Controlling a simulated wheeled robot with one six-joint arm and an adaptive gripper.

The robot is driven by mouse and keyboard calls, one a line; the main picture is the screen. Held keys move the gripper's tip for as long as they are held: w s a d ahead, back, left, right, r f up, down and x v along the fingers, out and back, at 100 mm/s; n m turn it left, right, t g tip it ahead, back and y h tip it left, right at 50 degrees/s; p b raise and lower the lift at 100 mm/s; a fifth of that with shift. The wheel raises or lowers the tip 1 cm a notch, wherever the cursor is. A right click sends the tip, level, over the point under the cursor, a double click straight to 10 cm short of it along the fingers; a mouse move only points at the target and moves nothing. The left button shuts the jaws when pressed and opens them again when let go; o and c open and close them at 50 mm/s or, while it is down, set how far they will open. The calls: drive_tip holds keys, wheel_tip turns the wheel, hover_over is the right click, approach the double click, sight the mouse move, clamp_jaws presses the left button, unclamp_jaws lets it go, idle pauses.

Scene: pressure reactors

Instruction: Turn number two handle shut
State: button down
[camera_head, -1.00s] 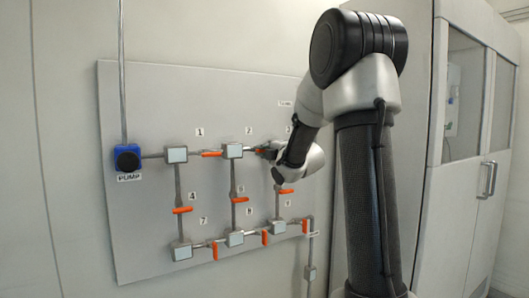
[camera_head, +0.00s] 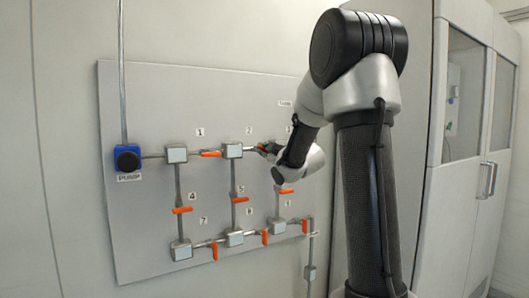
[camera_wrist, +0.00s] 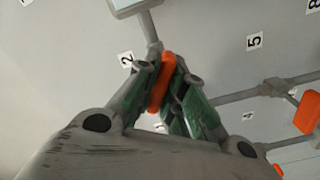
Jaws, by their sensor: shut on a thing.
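The number two handle (camera_wrist: 160,88) is an orange lever on a grey pipe, beside the label "2" (camera_wrist: 127,61) in the wrist view. My gripper (camera_wrist: 168,68) has its green-padded fingers on both sides of this lever and is shut on it. The lever lies roughly in line with the pipe in the wrist view, a little slanted. In the head view my gripper (camera_head: 266,148) is at the upper pipe, right of the junction block (camera_head: 232,151) and below its label "2" (camera_head: 249,131). There my gripper mostly hides the lever.
The grey wall panel (camera_head: 150,100) carries other orange levers, such as the number one handle (camera_head: 210,153) and the number four handle (camera_head: 182,210). A blue pump (camera_head: 128,158) is at the left. A tall cabinet (camera_head: 465,200) stands right of my arm.

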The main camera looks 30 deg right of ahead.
drive_tip(key=m, duration=0.5)
drive_tip(key=shift+m, duration=0.3)
drive_tip(key=m, duration=0.5)
drive_tip(key=shift+f, duration=0.1)
drive_tip(key=shift+m, duration=0.3)
drive_tip(key=c, duration=1.5)
unclamp_jaws()
drive_tip(key=s, duration=1.2)
drive_tip(key=shift+d, duration=0.2)
